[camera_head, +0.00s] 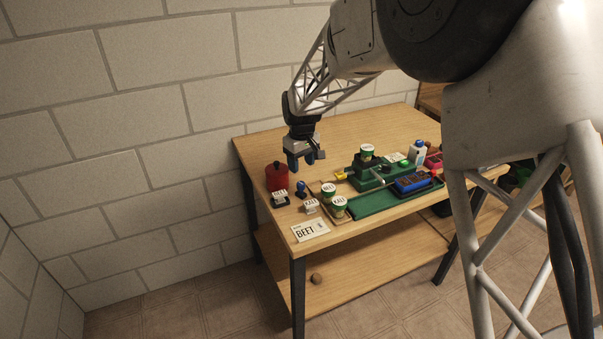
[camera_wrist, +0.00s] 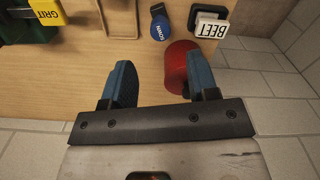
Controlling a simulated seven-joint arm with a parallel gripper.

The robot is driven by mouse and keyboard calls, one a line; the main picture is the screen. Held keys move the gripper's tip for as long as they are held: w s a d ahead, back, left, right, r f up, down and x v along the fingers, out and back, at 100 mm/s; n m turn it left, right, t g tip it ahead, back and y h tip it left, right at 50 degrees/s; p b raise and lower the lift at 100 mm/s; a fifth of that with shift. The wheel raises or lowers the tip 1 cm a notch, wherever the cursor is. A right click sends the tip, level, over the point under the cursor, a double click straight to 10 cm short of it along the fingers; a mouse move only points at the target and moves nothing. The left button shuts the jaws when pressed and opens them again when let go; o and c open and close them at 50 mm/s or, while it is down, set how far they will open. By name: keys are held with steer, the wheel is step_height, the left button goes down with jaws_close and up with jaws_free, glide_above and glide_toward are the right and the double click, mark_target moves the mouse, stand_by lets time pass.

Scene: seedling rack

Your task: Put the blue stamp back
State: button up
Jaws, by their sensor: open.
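The blue stamp (camera_head: 300,187) stands on the table near its left end. In the wrist view the blue stamp (camera_wrist: 159,28) shows a round blue top with white lettering and a dark part beyond it. My gripper (camera_head: 307,163) is above the left part of the table, over the area behind the stamp. I cannot tell which spot is the stamp's place.
A red canister (camera_head: 277,177) is close by; in the wrist view the red canister (camera_wrist: 178,62) is partly behind the right finger. A BEET block (camera_wrist: 209,27) sits in a dark holder. Labelled pots (camera_head: 339,207), a green tray (camera_head: 385,198) and a BEET card (camera_head: 310,231) are around.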

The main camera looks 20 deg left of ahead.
steer(key=shift+r, duration=0.8)
stand_by(0.4)
steer(key=s+d+r+m, duration=0.2)
steer(key=s+d+r, duration=0.25)
steer(key=d, duration=0.45)
steer(key=s+d+r+m+t, duration=0.1)
steer(key=s+d+r+m, duration=0.15)
steer(key=d+r, duration=0.45)
steer(key=s+d+r+m, duration=0.1)
steer(key=s+d+r, duration=0.3)
steer(key=d, duration=0.7)
steer(key=s+d+f+m, duration=0.1)
steer(key=s+d+m, duration=0.2)
steer(key=s+d, duration=0.6)
steer(key=s+d+f+m+t, duration=0.1)
steer(key=s+d+m, duration=0.2)
steer(key=s+d, duration=0.7)
steer(key=s, duration=0.8)
steer(key=shift+s+d+f+t, duration=0.15)
steer(key=shift+s+d+t, duration=0.1)
steer(key=shift+s+t, duration=0.1)
steer(key=shift+m, duration=0.25)
